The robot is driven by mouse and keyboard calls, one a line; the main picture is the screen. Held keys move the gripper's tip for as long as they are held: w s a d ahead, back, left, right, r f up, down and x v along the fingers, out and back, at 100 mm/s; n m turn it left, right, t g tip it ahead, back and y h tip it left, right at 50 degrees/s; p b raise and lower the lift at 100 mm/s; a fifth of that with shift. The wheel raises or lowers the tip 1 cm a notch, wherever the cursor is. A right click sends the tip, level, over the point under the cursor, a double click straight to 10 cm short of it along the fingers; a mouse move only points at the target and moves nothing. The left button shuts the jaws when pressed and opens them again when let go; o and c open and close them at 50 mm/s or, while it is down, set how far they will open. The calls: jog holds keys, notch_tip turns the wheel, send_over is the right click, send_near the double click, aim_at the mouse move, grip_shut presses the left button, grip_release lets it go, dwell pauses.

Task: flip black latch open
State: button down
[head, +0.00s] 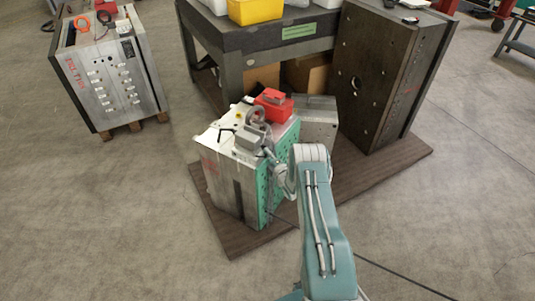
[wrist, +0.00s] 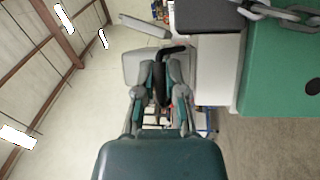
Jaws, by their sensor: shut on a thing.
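My gripper (wrist: 160,72) is in the middle of the wrist view, its two grey-green fingers closed around a slim, curved black piece, which I take to be the black latch (wrist: 174,49). The latch's upper end bends to the right beyond the fingertips. In the head view my arm reaches to a mould base (head: 222,190) with a green side face, and the gripper is at its upper edge, partly hidden by my wrist. The latch is too small to make out there.
A red block (head: 274,104) and a chain sit on top of the mould base. A wooden board lies under it. A heavy table (head: 265,40) stands behind, and a tall dark mould (head: 385,85) stands to the right. Another mould (head: 108,80) is at the far left. Open floor lies in front.

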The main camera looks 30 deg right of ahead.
jog(key=shift+s+f+m+t, duration=0.1)
jog(key=shift+f+m+t, duration=0.55)
jog(key=shift+t, duration=0.45)
jog(key=shift+d+f+m+t+h, duration=0.1)
jog(key=shift+f+m+t+h, duration=0.2)
jog(key=shift+m+t, duration=0.35)
jog(key=shift+f+m+t+h, duration=0.1)
jog(key=shift+m+t+h, duration=0.35)
jog(key=shift+t, duration=0.2)
jog(key=shift+s+f, duration=0.1)
jog(key=c, duration=0.7)
grip_release()
jog(key=v, duration=1.2)
jog(key=shift+f, duration=0.1)
